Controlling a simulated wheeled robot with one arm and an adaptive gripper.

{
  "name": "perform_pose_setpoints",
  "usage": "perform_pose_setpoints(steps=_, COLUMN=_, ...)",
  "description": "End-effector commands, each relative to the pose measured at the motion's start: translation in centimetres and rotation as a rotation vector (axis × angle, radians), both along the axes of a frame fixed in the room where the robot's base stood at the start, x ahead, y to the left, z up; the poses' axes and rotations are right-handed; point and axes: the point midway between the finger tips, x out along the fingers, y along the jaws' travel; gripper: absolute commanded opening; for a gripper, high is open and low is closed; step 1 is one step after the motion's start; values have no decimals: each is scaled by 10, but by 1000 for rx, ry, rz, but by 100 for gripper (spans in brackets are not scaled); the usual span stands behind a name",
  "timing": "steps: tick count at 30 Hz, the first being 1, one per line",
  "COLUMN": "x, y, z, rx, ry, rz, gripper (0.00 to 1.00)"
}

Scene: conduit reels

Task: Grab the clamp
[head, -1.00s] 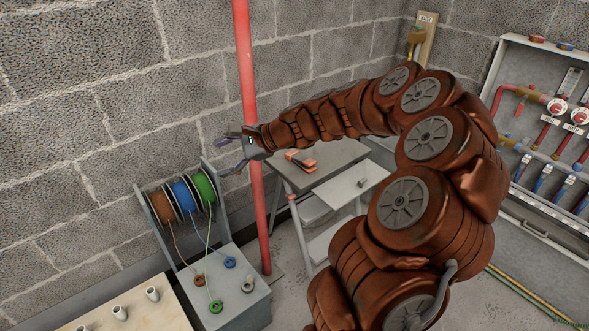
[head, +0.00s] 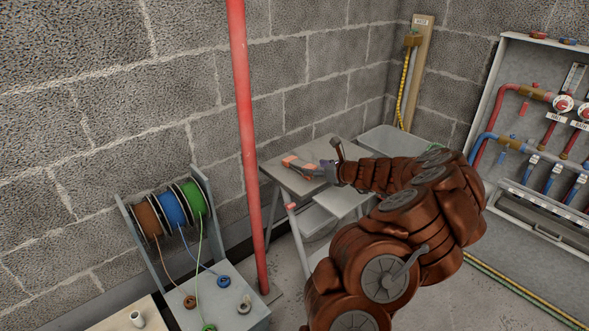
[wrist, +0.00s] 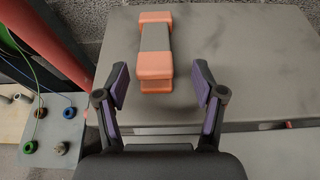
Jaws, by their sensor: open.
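The clamp (wrist: 154,54) is a grey bar with orange ends, lying on a grey tabletop (wrist: 240,60). In the wrist view it lies lengthwise ahead of my gripper (wrist: 161,85), its near orange end level with the gap between the fingertips. The fingers are open, one on each side, with space between them and the clamp. In the head view the clamp (head: 297,163) shows on the small table, just left of my gripper (head: 328,165). Whether the fingers are at the clamp's height is hard to tell.
A red vertical pole (head: 247,130) stands left of the table. Cable reels (head: 172,210) in brown, blue and green stand further left, with wires running to a grey box (head: 262,318). A pipe panel (head: 545,140) is at the right. A block wall is behind.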

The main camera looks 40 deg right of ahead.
Motion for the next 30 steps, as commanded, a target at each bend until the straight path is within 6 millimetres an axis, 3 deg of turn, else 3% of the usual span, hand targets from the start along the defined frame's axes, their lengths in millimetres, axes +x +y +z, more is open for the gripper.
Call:
perform_pose_setpoints(steps=19, x=60, y=7, z=-22, rx=1, ry=2, rz=7, gripper=69)
perform_pose_setpoints(steps=30, x=66, y=7, z=-21, rx=-1, ry=-1, rz=7, gripper=69)
